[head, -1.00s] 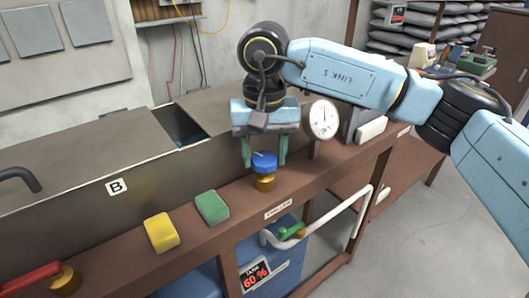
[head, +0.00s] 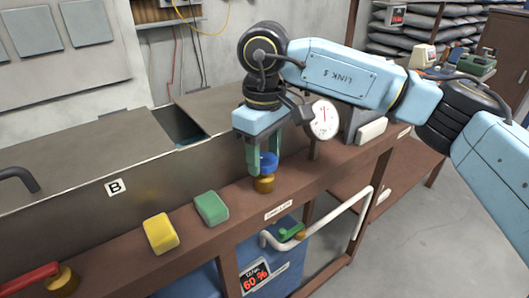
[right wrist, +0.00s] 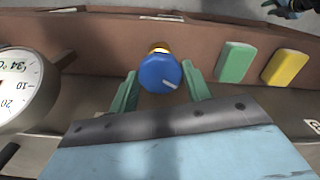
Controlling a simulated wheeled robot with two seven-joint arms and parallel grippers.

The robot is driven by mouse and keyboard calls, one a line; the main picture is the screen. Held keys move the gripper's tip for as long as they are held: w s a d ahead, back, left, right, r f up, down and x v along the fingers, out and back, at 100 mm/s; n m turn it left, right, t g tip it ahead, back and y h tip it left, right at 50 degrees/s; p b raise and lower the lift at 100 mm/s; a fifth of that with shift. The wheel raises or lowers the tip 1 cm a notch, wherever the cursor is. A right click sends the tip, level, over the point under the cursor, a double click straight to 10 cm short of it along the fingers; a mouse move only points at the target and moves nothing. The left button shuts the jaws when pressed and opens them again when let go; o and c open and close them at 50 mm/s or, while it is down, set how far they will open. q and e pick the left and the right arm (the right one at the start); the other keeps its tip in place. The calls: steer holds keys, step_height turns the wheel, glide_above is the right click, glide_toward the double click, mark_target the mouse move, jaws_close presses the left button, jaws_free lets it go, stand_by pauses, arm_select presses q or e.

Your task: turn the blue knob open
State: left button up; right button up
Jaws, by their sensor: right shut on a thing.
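The blue knob (head: 269,162) sits on a brass valve body (head: 264,183) on the brown ledge in front of the tank. In the right wrist view the knob (right wrist: 160,74) shows from above, with a white pointer line toward the lower right. My right gripper (head: 264,168) is down at the knob, with one green finger on each side of it, shut on it. In the right wrist view the right gripper's fingers (right wrist: 160,85) flank the knob. Part of the knob is hidden behind a finger in the head view.
A white dial gauge (head: 324,119) stands close to the right of the gripper. A green block (head: 211,208) and a yellow block (head: 161,234) lie on the ledge to the left. A red lever (head: 30,278) is at the far left. A white pipe (head: 330,238) runs below the ledge.

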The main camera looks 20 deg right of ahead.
mark_target(265, 157)
steer(key=shift+n, duration=0.4)
steer(key=o, duration=1)
steer(key=shift+c, duration=0.2)
arm_select(q)
steer(key=shift+r, duration=0.1)
arm_select(e)
steer(key=shift+r, duration=0.1)
steer(key=shift+r, duration=0.35)
arm_select(q)
steer(key=s+a+f+p, duration=0.2)
steer(key=s+f+p, duration=0.1)
steer(key=f, duration=0.3)
steer(key=shift+s+a+f+g, duration=0.3)
steer(key=shift+s+f, duration=0.1)
steer(key=shift+s, duration=0.4)
arm_select(e)
step_height(265, 157, up, 13)
steer(key=shift+f, duration=0.2)
